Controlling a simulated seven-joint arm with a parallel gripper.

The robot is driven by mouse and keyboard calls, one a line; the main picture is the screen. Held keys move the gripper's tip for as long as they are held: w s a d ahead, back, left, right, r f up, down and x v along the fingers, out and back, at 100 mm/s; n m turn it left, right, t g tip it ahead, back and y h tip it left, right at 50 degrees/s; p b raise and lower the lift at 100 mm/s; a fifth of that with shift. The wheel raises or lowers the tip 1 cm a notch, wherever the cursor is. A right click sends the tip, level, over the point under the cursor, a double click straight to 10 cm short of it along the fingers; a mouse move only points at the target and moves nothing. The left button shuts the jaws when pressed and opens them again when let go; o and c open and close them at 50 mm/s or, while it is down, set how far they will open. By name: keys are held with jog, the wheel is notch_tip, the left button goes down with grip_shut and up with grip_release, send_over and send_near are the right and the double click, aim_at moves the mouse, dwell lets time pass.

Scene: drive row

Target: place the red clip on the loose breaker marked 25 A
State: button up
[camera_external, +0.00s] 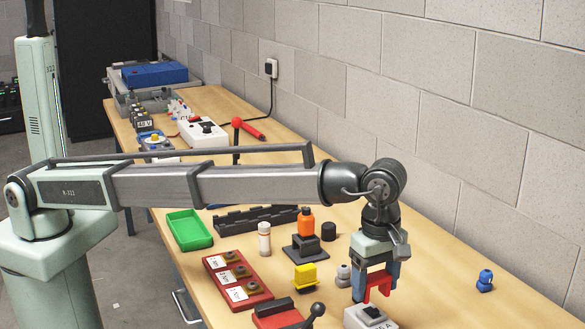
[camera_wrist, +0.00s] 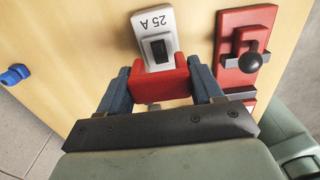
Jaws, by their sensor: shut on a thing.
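My gripper (camera_external: 376,280) is shut on the red clip (camera_external: 379,287), one blue finger on each side of it. The clip is a small bridge shape with legs pointing down. In the wrist view the clip (camera_wrist: 161,84) spans between the fingers. The loose breaker (camera_external: 362,319) is light grey with a black switch and sits under the clip near the front of the table. The wrist view shows the breaker (camera_wrist: 142,22) with "25 A" upside down. The clip hides its near end there. I cannot tell whether clip and breaker touch.
A red base with a black-knobbed lever (camera_wrist: 227,80) stands close beside the breaker. A yellow block (camera_external: 305,275), a grey-blue knob (camera_external: 343,275) and a red tray (camera_external: 242,303) lie to the left. A blue knob (camera_external: 485,281) stands alone at right, with bare table around it.

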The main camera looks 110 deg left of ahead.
aim_at(376, 276)
jog(key=shift+f, duration=1.05)
jog(key=o, duration=1)
jog(key=shift+f, duration=0.1)
notch_tip(376, 276, up, 12)
jog(key=shift+r, duration=0.1)
